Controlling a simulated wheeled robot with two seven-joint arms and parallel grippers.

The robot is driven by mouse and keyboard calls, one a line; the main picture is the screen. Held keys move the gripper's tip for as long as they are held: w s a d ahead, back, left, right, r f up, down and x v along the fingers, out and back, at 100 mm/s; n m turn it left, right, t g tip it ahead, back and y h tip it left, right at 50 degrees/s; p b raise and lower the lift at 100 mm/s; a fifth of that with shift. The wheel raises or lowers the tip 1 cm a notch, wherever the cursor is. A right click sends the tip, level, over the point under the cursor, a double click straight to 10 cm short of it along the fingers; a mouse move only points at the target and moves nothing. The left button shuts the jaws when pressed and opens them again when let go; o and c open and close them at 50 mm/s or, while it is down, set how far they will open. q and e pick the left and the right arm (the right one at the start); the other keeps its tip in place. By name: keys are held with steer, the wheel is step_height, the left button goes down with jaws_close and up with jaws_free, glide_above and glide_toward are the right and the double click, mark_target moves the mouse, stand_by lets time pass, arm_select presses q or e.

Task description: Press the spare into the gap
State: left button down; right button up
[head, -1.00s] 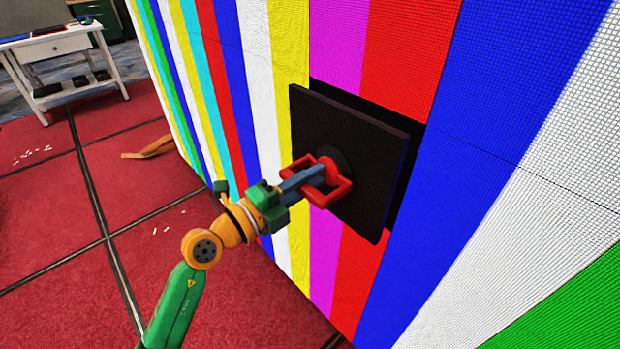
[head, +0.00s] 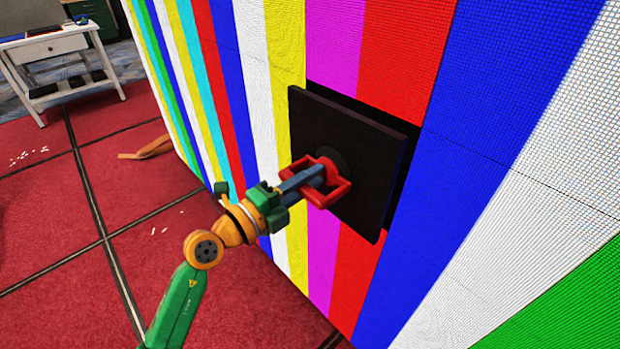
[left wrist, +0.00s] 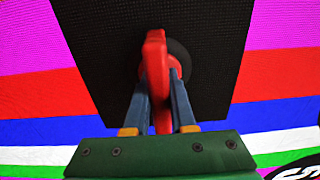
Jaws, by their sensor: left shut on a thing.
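The spare (head: 372,165) is a dark square panel with a red handle (head: 340,190) on a round black mount. My left gripper (head: 318,175) is shut on the red handle and holds the panel up against the video wall. The gap (head: 402,180) shows as a black strip along the panel's top and right edges. The panel stands a little out from the wall and looks slightly offset from the gap. In the left wrist view the blue fingers close around the red handle (left wrist: 157,75), with the dark panel (left wrist: 100,50) behind. My right gripper is not in view.
The lit video wall (head: 480,140) with coloured vertical stripes fills the right side. A red tiled carpet (head: 60,240) lies at left, with small white bits (head: 30,155) and an orange strip (head: 147,148). A white table (head: 60,60) stands at the back left.

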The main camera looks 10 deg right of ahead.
mark_target(327, 182)
arm_select(q)
steer(key=shift+x, duration=1.2)
steer(key=shift+w+d+r+p, duration=0.15)
steer(key=shift+w+d+p, duration=0.05)
steer(key=shift+p, duration=0.4)
stand_by(1.5)
steer(key=shift+x, duration=0.9)
stand_by(1.7)
stand_by(1.4)
steer(key=shift+r, duration=0.1)
steer(key=shift+s+a+p, duration=0.3)
steer(key=shift+a+p, duration=0.15)
steer(key=shift+s+a, duration=0.3)
